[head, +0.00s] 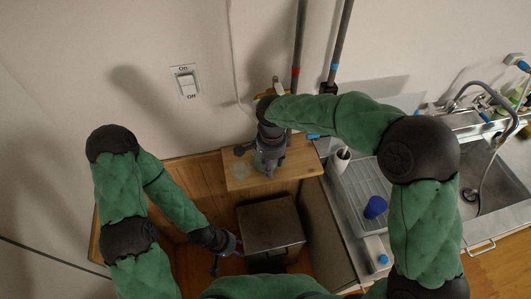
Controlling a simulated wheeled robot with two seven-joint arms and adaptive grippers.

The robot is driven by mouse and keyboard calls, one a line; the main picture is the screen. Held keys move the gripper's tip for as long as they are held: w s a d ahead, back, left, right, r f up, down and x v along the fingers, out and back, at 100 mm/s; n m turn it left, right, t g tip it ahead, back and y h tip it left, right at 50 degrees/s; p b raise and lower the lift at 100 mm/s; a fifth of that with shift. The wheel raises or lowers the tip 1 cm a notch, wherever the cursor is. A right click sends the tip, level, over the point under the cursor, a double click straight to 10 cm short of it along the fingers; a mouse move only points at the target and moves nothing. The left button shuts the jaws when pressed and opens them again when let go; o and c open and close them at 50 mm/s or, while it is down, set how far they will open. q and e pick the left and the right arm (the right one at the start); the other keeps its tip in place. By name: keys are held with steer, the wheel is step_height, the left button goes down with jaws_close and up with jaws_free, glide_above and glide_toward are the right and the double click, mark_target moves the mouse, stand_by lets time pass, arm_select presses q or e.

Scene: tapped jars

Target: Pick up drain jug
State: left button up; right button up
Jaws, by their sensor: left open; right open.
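I cannot tell for sure which thing is the drain jug. A blue cup-like vessel (375,207) is on the draining board at the right. My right gripper (268,168) is open and points down over the wooden shelf (296,164); its wrist hides part of what is behind it. My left gripper (224,262) is open, low beside the grey metal box (270,225), and looks empty. Neither gripper is visibly holding anything.
A draining board (350,183) with a white roll (341,160) lies right of the shelf. A sink (492,180) with a hose tap is at the far right. Two pipes (341,45) run down the wall. A switch (186,82) is on the wall.

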steer(key=shift+w+d+f, duration=0.1)
steer(key=shift+w+f, duration=0.1)
steer(key=shift+f, duration=1.3)
steer(key=shift+w+f, duration=0.15)
steer(key=shift+f, duration=1.3)
jaws_close()
steer(key=shift+w+r, duration=0.1)
